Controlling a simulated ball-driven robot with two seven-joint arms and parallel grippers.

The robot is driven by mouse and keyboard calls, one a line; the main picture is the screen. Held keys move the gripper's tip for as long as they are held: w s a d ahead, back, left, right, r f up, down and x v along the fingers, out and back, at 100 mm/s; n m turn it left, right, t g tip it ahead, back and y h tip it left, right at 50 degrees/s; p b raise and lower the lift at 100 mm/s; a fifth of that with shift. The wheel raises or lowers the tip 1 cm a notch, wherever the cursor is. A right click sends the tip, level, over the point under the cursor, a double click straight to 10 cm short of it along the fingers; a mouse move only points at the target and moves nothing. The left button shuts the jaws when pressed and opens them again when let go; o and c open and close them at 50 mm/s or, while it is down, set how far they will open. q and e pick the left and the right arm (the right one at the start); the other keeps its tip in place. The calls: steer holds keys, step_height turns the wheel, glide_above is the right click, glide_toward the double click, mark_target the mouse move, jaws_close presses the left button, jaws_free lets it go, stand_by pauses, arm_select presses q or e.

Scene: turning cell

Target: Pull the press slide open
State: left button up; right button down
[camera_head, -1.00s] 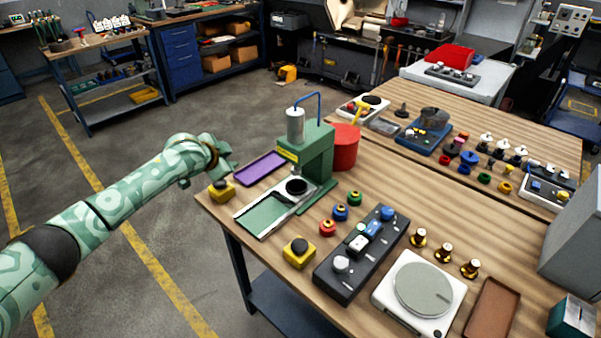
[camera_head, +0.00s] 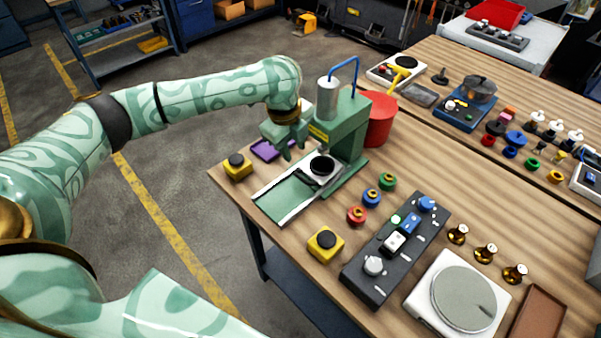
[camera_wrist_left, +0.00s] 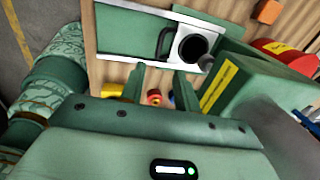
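The green press (camera_head: 347,135) stands at the table's left end, with a silver cylinder and a blue hose on top. Its slide (camera_head: 325,170), a pale plate with a round black die, sits at the press end of the rails. The green bed (camera_head: 288,198) in front is bare. In the left wrist view the slide (camera_wrist_left: 206,62) has a dark handle (camera_wrist_left: 165,44) on its bed side. My left gripper (camera_head: 296,151) is beside the slide, its fingers (camera_wrist_left: 160,78) apart and empty, short of the handle. My right gripper is not in view.
A purple tray (camera_head: 270,149) lies behind the left gripper. A yellow button box (camera_head: 237,169) stands at the left corner, another (camera_head: 325,245) in front of the bed. A red bin (camera_head: 379,120) is behind the press. A dark control panel (camera_head: 385,262) lies to the right.

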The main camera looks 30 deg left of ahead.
mark_target(300, 177)
arm_select(q)
steer(key=f+b, duration=0.1)
steer(key=f, duration=0.2)
steer(key=w+f+b, duration=0.1)
steer(key=f, duration=0.3)
steer(key=f+b, duration=0.1)
steer(key=f, duration=0.2)
steer(key=shift+w+d+f, duration=0.25)
steer(key=shift+w+d, duration=0.05)
steer(key=shift+d, duration=0.05)
jaws_close()
